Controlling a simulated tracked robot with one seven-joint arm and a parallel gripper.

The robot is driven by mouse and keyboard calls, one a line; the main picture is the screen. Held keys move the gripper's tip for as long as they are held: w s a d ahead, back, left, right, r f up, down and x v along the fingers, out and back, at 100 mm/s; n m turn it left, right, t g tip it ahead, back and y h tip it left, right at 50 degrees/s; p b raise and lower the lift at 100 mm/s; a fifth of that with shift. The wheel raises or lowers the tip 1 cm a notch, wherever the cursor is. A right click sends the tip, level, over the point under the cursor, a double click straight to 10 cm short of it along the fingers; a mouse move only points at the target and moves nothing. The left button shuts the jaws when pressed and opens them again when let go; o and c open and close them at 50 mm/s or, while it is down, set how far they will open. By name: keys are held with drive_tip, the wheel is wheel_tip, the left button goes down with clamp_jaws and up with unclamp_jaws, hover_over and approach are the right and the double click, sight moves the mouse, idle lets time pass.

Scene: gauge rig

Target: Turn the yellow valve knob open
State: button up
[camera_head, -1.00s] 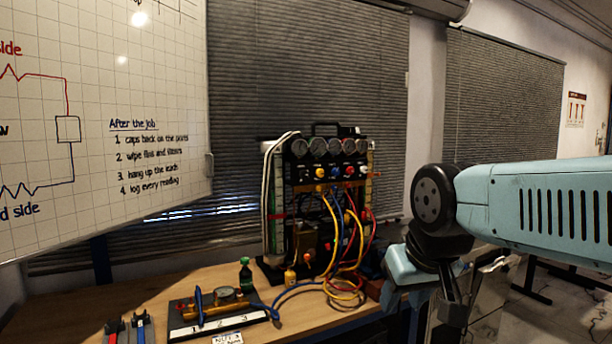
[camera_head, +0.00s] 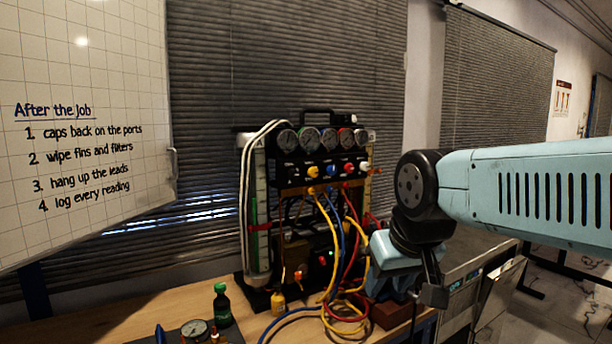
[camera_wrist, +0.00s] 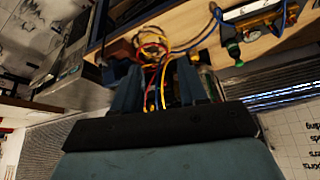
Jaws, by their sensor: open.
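The gauge rig (camera_head: 262,190) stands on the wooden bench, with a row of round gauges above a row of coloured knobs. The yellow valve knob (camera_head: 313,172) sits in that row, left of the blue and red knobs. My gripper (camera_wrist: 159,68) is open and empty, its two dark fingers apart in the wrist view. In the head view, my gripper hangs to the right of the rig, lower than the knob row and clear of the yellow knob. The yellow knob cannot be made out in the wrist view.
Yellow, blue and red hoses (camera_head: 335,240) hang before the rig and loop onto the bench (camera_head: 120,315). A whiteboard (camera_head: 90,100) is at the left.

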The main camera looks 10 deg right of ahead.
drive_tip(key=shift+o, duration=1.4)
drive_tip(key=shift+w+d, duration=0.1)
drive_tip(key=shift+w, duration=0.25)
drive_tip(key=shift+o, duration=0.3)
drive_tip(key=w+d+r+t+h, duration=0.1)
drive_tip(key=w+t, duration=0.5)
drive_tip(key=w, duration=1.5)
drive_tip(key=shift+w+d+r+t, duration=0.15)
drive_tip(key=shift+d+r+t, duration=0.15)
drive_tip(key=shift+d+r, duration=0.5)
drive_tip(key=n+t+y, duration=0.1)
drive_tip(key=t+y, duration=0.5)
drive_tip(key=t, duration=0.4)
approach(315, 173)
drive_tip(key=x, duration=0.9)
drive_tip(key=shift+w, duration=0.1)
